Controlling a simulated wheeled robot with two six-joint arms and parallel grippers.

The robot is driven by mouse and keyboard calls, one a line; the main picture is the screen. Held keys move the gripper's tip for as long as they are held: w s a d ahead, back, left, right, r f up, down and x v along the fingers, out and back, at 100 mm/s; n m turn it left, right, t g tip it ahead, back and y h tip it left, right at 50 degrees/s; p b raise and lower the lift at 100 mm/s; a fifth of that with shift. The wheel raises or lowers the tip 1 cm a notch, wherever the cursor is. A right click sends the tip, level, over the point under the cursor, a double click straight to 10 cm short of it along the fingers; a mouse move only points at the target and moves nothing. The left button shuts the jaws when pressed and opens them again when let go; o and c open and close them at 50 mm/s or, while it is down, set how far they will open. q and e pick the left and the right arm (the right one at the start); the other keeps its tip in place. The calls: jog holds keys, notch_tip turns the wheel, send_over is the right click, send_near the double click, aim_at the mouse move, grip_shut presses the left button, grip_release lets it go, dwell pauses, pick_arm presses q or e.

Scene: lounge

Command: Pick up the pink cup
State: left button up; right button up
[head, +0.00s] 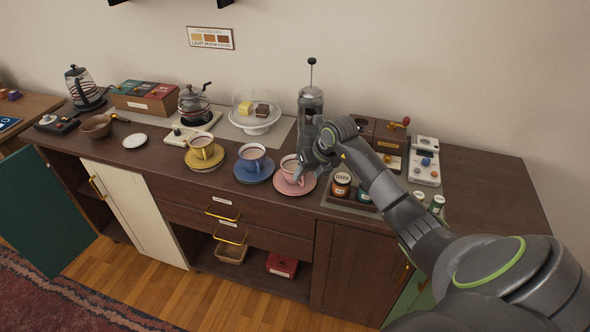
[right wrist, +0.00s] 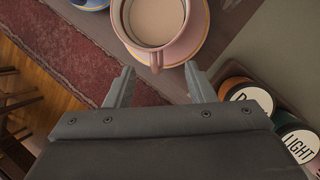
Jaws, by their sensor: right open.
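The pink cup (head: 289,168) stands upright on a pink saucer (head: 294,189) near the front of the sideboard and holds a light brown drink. In the right wrist view the pink cup (right wrist: 152,52) is at the top, its handle pointing down between the two fingers. My right gripper (head: 308,176) is at the right side of the cup in the head view. Its fingers (right wrist: 158,84) are open and spread to either side of the handle, with nothing held. Whether a finger touches the cup cannot be told. My left gripper is not in view.
A blue cup (head: 252,157) and a yellow cup (head: 201,147) stand on saucers to the left. Labelled jars (head: 341,185) stand close on the right, a French press (head: 311,105) behind. A cake stand (head: 256,125) is further back. The front edge is near the saucers.

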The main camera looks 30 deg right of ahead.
aim_at(302, 178)
jog(key=shift+w+a+f+p, duration=0.15)
jog(key=shift+w+f+p, duration=0.3)
jog(key=shift+f, duration=0.1)
jog(key=p+x, duration=0.1)
jog(key=x, duration=0.2)
jog(key=shift+w+r, duration=0.1)
jog(key=shift+w, duration=0.1)
jog(key=shift+w+f, duration=0.25)
jog(key=shift+f, duration=0.3)
jog(key=shift+s, duration=0.1)
grip_shut()
